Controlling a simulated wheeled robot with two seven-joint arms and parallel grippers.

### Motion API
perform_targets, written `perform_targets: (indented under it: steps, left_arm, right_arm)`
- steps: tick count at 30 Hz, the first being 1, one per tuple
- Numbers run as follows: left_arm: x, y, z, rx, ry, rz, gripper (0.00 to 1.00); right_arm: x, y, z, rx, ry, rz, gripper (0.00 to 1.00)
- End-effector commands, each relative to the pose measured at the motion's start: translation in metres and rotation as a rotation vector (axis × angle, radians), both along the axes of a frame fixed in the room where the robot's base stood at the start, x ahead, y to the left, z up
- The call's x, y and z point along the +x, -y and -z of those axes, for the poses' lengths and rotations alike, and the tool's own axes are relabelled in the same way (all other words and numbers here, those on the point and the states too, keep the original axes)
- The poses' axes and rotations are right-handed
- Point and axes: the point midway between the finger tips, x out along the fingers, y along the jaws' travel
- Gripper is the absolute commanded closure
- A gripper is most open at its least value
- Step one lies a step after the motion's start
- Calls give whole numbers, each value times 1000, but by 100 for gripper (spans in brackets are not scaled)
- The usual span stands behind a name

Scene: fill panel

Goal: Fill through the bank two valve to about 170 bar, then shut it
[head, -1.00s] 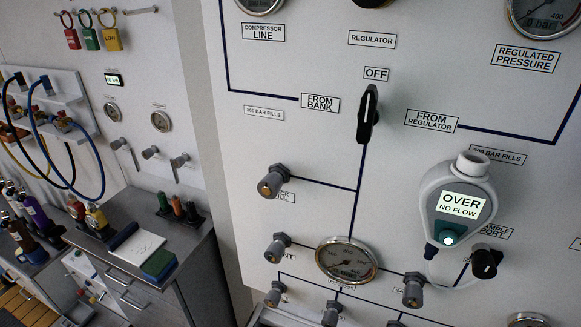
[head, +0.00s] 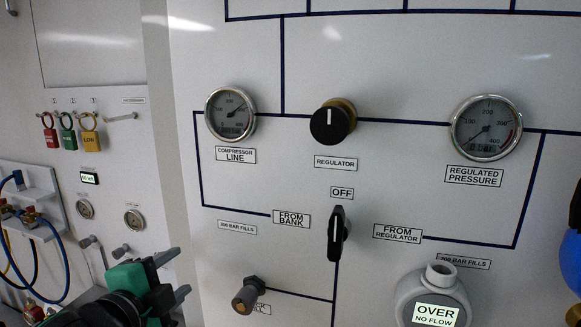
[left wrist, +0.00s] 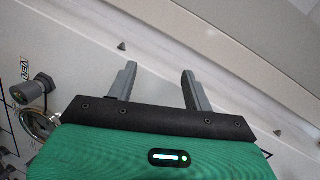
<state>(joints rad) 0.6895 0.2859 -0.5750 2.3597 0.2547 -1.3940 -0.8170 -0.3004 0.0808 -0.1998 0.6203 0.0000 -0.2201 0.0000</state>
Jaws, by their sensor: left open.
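The black selector handle (head: 337,235) on the fill panel stands upright under the OFF label (head: 342,193), between FROM BANK (head: 291,219) and FROM REGULATOR (head: 397,233). A grey valve knob (head: 245,299) is lower left of it, its label partly hidden. No bank two label can be read. The compressor line gauge (head: 231,113) and regulated pressure gauge (head: 486,127) are in view. My left gripper (head: 179,273) is open and empty, left of the grey knob. In the left wrist view its fingers (left wrist: 158,71) point at a bare pale surface, with a grey knob (left wrist: 27,91) and VENT label at left.
An analyser (head: 435,295) reading OVER NO FLOW hangs at the lower right. The regulator knob (head: 332,121) sticks out above the selector. Coloured padlocks (head: 89,138) and blue hoses (head: 59,262) are at the left. A blue object (head: 570,262) is at the right edge.

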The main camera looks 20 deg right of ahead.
Motion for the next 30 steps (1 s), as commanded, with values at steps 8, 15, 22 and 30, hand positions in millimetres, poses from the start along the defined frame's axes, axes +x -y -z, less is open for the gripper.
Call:
perform_targets:
  steps: [8, 15, 22, 30]
  left_arm:
    - [-14, 23, -78, 193, 257, 96, 49]
    - [-32, 42, -141, 379, 488, 153, 49]
    - [-59, 60, -204, 601, 737, 181, 49]
    - [-99, 75, -268, 876, 1014, 171, 49]
  right_arm:
    - [0, 0, 0, 0, 0, -1, 34]
    - [0, 0, -1, 0, 0, -1, 34]
    - [0, 0, -1, 0, 0, -1, 34]
    - [0, -1, -1, 1, 0, 0, 34]
